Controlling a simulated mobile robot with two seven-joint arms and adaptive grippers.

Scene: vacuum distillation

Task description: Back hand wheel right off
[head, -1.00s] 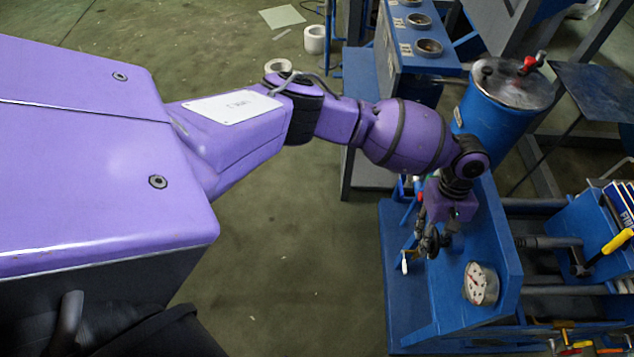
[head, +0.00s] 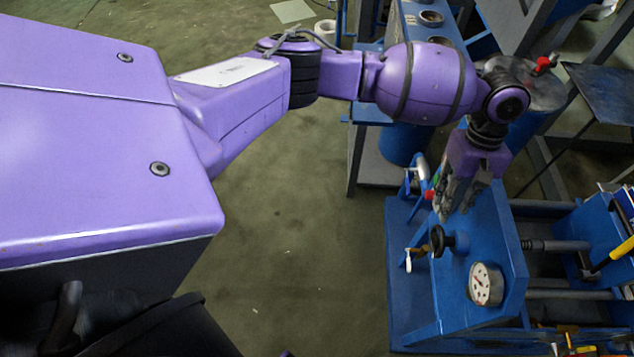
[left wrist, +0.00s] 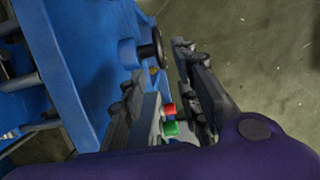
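A black hand wheel (head: 437,240) stands on the side of the blue panel, left of the pressure gauge; it also shows in the left wrist view (left wrist: 157,45). I cannot tell any turn of it from this picture. My left gripper (head: 450,206) is above the wheel in the head view, apart from it, pointing down along the panel. In the left wrist view its two dark fingers (left wrist: 160,75) stand apart with nothing held between them, and the wheel is beyond their tips. My right gripper is not in view.
A round white gauge (head: 486,284) sits on the blue panel (head: 500,235). A small white-handled lever (head: 408,262) is left of the wheel. Red and green buttons (left wrist: 170,118) lie close to the fingers. A blue tank (head: 530,90) stands behind my wrist. Open floor is on the left.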

